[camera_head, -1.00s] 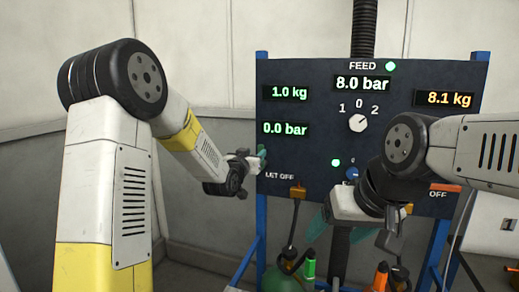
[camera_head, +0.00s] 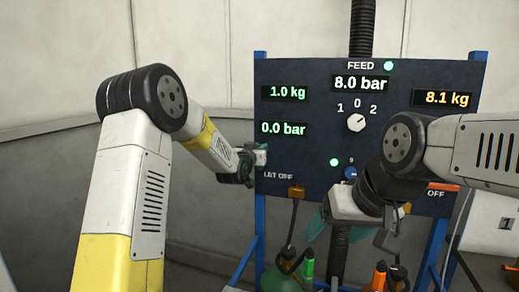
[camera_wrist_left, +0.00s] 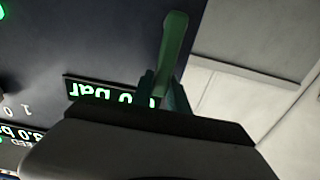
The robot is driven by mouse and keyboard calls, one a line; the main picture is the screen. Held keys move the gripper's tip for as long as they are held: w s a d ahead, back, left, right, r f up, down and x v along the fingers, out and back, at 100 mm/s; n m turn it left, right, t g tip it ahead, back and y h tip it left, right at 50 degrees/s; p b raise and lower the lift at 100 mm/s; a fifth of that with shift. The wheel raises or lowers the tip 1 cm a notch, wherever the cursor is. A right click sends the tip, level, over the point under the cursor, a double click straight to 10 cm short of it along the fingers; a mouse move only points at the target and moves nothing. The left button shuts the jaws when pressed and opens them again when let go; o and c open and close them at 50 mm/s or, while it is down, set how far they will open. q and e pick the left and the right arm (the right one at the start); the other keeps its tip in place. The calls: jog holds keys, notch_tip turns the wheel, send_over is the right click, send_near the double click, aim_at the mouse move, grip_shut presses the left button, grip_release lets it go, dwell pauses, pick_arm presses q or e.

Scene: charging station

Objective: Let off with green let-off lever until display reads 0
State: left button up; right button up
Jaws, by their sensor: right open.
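The display (camera_head: 284,129) on the panel's left side reads 0.0 bar in green; part of it shows upside down in the left wrist view (camera_wrist_left: 100,92). The green let-off lever (camera_wrist_left: 176,45) stands out in the left wrist view, with its lower end at my left gripper's fingers. My left gripper (camera_head: 262,155) is at the panel's left edge, above the LET OFF label. Its teal fingers (camera_wrist_left: 163,92) lie on both sides of the lever; whether they clamp it is unclear. My right gripper (camera_head: 350,228) is open in front of the panel's lower right, and its arm hides part of the panel.
The dark panel (camera_head: 310,70) also has displays of 1.0 kg (camera_head: 284,93), 8.0 bar (camera_head: 360,83) and 8.1 kg (camera_head: 449,98). A white knob (camera_head: 356,123) is at its middle and a blue knob (camera_head: 350,172) is lower. Bottles with green and orange tops stand below.

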pick_arm(q)
grip_shut()
dwell(0.9)
